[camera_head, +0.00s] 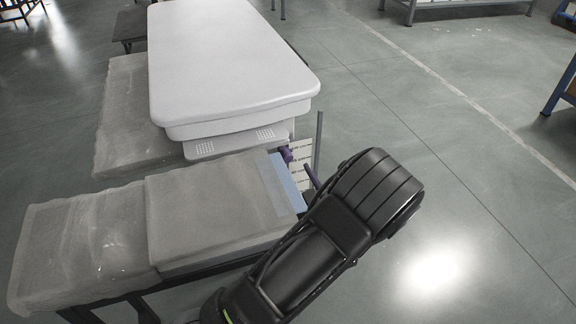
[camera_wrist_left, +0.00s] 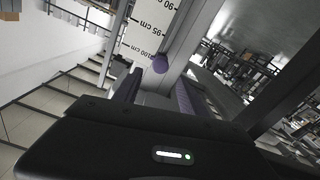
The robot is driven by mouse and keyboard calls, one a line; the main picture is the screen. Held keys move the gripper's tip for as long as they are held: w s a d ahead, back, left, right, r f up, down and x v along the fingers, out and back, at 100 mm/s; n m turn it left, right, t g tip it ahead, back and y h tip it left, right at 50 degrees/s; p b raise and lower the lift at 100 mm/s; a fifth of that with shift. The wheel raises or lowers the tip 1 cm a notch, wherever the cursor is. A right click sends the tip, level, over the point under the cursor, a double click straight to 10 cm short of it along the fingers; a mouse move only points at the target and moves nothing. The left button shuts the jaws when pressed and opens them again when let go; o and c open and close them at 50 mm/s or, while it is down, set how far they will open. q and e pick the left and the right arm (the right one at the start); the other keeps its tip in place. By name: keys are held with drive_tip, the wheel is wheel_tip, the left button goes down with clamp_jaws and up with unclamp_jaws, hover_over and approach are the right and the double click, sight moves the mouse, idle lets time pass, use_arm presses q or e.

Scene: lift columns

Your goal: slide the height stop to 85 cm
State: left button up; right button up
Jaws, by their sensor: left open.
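The height stop shows as a purple knob (camera_wrist_left: 160,64) beside a white scale plate (camera_wrist_left: 150,28) in the left wrist view. The plate reads 90, 95 and 100 cm, upside down. The knob appears close to the 100 cm mark; its exact reading is unclear. In the head view the knob (camera_head: 286,154) sits at the plate's (camera_head: 300,165) left edge. My right gripper is not in view.
A white rounded tabletop (camera_head: 225,60) stands behind the scale. A thin grey upright post (camera_head: 319,135) stands just right of the plate.

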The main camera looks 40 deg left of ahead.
sight(288, 159)
use_arm(q)
drive_tip(key=b+x, duration=0.1)
drive_tip(key=x, duration=0.5)
drive_tip(key=shift+w+a+f, duration=0.15)
drive_tip(key=shift+w+a, duration=0.05)
drive_tip(key=shift+a, duration=0.15)
drive_tip(key=shift+w+a+b, duration=0.3)
drive_tip(key=shift+w+a, duration=0.05)
drive_tip(key=shift+a, duration=0.05)
clamp_jaws()
idle(1.1)
